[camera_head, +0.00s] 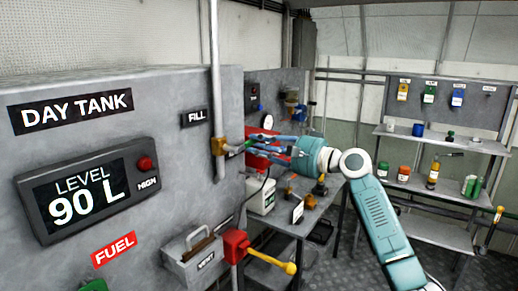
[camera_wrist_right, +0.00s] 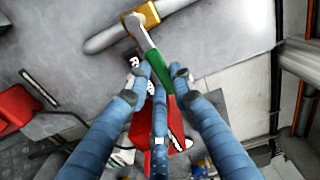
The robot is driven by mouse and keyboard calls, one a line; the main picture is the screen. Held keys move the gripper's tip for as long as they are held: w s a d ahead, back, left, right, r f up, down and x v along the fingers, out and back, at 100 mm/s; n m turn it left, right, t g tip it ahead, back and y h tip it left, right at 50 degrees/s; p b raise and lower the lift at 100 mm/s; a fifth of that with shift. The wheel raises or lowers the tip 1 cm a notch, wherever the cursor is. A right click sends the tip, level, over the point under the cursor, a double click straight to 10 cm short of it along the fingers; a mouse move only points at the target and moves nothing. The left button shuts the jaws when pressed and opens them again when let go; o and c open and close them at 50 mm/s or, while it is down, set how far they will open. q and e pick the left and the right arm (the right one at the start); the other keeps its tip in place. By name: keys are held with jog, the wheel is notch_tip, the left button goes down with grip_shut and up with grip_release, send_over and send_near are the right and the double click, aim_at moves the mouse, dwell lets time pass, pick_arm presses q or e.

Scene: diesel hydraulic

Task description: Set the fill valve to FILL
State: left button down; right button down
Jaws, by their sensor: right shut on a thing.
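The fill valve has a brass body (camera_head: 218,146) on the vertical pipe, beside the FILL label (camera_head: 195,118) on the day tank panel. Its body also shows at the top of the right wrist view (camera_wrist_right: 148,14). A grey lever with a green grip (camera_wrist_right: 159,68) reaches out from it, roughly across the pipe. My right gripper (camera_head: 248,146) is at the lever from the right. In the wrist view its blue fingers (camera_wrist_right: 157,86) are closed around the green grip, whose lower end they partly hide. My left gripper is not in view.
The level display (camera_head: 88,190) reads 90 L. A red valve with a yellow lever (camera_head: 268,254) sticks out below my right gripper. A grey box (camera_head: 193,257) hangs on the panel. A cluttered workbench (camera_head: 293,228) stands behind, with shelves (camera_head: 440,142) at right.

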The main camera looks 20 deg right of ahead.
jog(key=s+a+r+n+b, duration=0.3)
jog(key=a+r+n+b, duration=0.2)
jog(key=n, duration=1.2)
jog(key=shift+s+r+b, duration=0.3)
jog(key=shift+s+r, duration=0.1)
jog(key=shift+r, duration=0.5)
jog(key=c, duration=1.5)
grip_release()
jog(key=shift+s, duration=0.1)
jog(key=v, duration=1.2)
